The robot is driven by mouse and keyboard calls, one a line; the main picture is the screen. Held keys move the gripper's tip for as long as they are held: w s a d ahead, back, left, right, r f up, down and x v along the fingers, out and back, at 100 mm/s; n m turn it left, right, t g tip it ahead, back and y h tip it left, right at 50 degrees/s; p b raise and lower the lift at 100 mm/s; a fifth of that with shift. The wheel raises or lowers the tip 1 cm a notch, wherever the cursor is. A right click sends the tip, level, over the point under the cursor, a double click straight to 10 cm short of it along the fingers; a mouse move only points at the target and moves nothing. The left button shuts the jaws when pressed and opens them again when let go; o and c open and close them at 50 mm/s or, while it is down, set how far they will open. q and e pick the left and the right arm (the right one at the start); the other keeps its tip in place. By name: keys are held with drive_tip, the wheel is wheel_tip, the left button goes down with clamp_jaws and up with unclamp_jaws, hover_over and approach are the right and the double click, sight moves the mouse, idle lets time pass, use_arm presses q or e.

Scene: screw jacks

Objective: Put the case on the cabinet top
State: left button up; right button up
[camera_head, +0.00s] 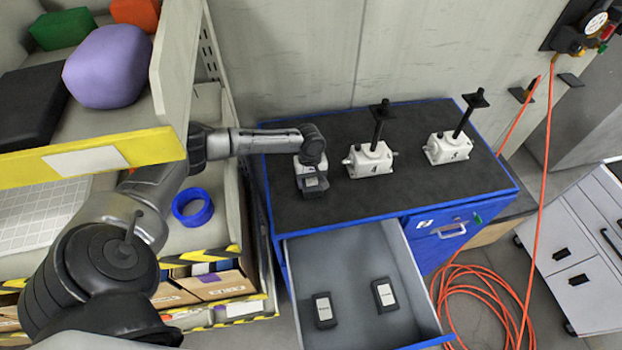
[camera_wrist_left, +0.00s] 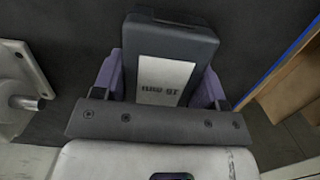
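The case (camera_head: 317,184) is a dark grey block with a white label. It is at the left end of the black cabinet top (camera_head: 420,190). My left gripper (camera_head: 313,178) is over this spot. In the left wrist view the case (camera_wrist_left: 168,62) sits between the purple fingers of the left gripper (camera_wrist_left: 163,85), which touch both its sides. I cannot tell whether the case rests on the mat or hangs just above it. My right gripper is not in view.
Two white screw jacks, one marked 4 (camera_head: 370,160) and another (camera_head: 447,148), stand right of the gripper. The open drawer (camera_head: 355,265) below holds two similar cases (camera_head: 324,310) (camera_head: 384,294). A shelf (camera_head: 90,155) stands left. An orange hose (camera_head: 490,290) lies right.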

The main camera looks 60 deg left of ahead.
use_arm(q)
drive_tip(key=o, duration=0.5)
drive_tip(key=shift+c, duration=0.2)
wheel_tip(320, 180, up, 12)
drive_tip(key=a+b, duration=0.1)
drive_tip(key=shift+w+a, duration=0.15)
drive_tip(key=shift+w, duration=0.1)
drive_tip(key=shift+r, duration=0.1)
